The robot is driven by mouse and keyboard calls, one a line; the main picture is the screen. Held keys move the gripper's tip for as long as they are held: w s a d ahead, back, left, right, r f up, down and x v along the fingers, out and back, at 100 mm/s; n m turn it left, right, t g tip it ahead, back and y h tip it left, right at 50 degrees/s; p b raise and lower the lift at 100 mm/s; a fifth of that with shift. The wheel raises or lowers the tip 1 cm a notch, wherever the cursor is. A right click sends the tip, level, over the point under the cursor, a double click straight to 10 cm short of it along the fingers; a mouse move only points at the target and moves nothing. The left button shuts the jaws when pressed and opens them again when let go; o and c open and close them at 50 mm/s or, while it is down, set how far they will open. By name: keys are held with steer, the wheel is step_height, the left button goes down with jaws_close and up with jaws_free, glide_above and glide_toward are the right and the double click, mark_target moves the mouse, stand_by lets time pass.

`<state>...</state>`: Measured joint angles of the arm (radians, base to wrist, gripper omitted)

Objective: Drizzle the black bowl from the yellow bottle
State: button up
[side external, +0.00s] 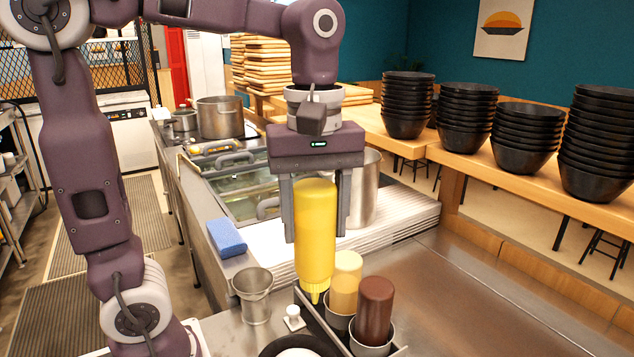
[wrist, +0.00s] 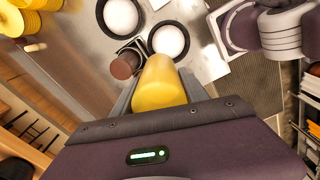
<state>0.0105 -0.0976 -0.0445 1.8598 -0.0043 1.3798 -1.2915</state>
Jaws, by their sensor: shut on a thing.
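The yellow bottle (side external: 315,245) hangs upside down, nozzle pointing down, between the fingers of my gripper (side external: 316,222). My gripper is shut on it, above the metal counter. The bottle also shows in the wrist view (wrist: 160,88). A black bowl (side external: 318,344) with white contents is cut off at the bottom edge of the side view. The wrist view shows two black bowls with white fillings, one at the top (wrist: 101,22) and one nearer the bottle (wrist: 151,43). I cannot tell which one the side view shows. No sauce stream is visible.
A brown bottle (side external: 375,300) and a pale yellow bottle (side external: 346,275) stand in metal cups just right of the held bottle. A small metal bucket (side external: 252,295) and a blue sponge (side external: 227,238) are to the left. Black bowl stacks (side external: 522,140) stand on the back counter.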

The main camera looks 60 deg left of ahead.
mark_target(315, 273)
step_height(315, 273, down, 9)
steer(key=shift+f, duration=0.1)
stand_by(1.8)
